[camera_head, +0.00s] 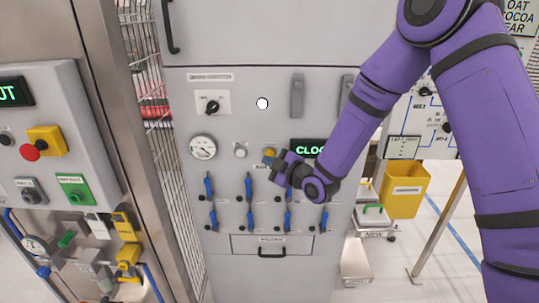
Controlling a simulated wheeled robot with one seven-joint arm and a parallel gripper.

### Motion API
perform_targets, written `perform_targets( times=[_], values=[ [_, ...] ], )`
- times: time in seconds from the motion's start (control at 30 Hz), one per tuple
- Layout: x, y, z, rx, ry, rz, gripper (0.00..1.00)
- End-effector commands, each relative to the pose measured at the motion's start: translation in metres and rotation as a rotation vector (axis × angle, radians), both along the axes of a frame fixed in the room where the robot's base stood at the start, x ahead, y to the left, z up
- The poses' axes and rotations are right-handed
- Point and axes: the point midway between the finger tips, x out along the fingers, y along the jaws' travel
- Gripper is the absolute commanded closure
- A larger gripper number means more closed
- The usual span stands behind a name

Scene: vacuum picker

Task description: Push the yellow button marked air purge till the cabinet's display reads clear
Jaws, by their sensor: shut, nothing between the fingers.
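The grey cabinet (225,55) stands in the middle of the view. Its black display (303,148) shows green letters beginning "CLO", the rest partly covered by my purple arm. A small yellow button (269,153) sits left of the display, and its lower part is hidden by my gripper. My gripper (268,163) is shut and empty, its tips at the button's lower edge in the picture. I cannot tell whether they touch it. A label below the button is mostly hidden and unreadable here.
A round gauge (203,147), a pale button (240,151) and a black knob (212,106) are on the cabinet. Several blue-handled valves (209,187) sit below. A left panel has a red button (30,152). A yellow bin (405,190) stands at right.

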Motion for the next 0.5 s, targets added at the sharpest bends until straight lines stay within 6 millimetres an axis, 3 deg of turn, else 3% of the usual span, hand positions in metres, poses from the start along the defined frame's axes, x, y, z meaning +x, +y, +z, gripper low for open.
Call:
perform_targets(
  times=[0.5],
  values=[
    [-0.04, 0.002, 0.0, 0.0, 0.0, 0.001, 1.0]
  ],
)
